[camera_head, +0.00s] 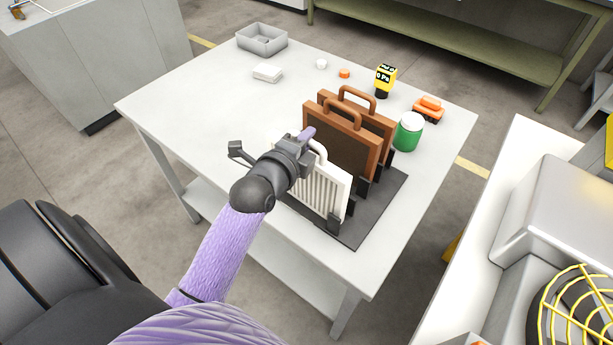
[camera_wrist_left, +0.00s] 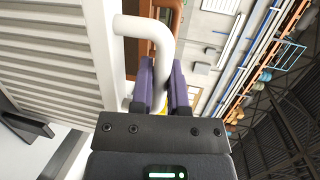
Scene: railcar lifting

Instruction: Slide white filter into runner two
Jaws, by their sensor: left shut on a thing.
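The white filter (camera_head: 326,188) has a pleated face and a white loop handle (camera_head: 319,150). It stands upright at the front of the dark rack (camera_head: 356,228), nearest my arm. My left gripper (camera_head: 306,137) is shut on the handle at the filter's top. In the left wrist view the purple fingers (camera_wrist_left: 164,85) lie on either side of the white handle (camera_wrist_left: 150,35), and the pleated face (camera_wrist_left: 50,50) fills the left. Two brown framed filters (camera_head: 340,140) stand behind it in the rack. The filter's lower edge is partly hidden, so I cannot tell how deep it sits. My right gripper is not in view.
A green jar (camera_head: 408,132) stands right of the rack. A yellow gauge (camera_head: 385,79), an orange item (camera_head: 428,108), small caps, a white block (camera_head: 267,73) and a grey tray (camera_head: 262,39) are at the back. The table's left part is clear.

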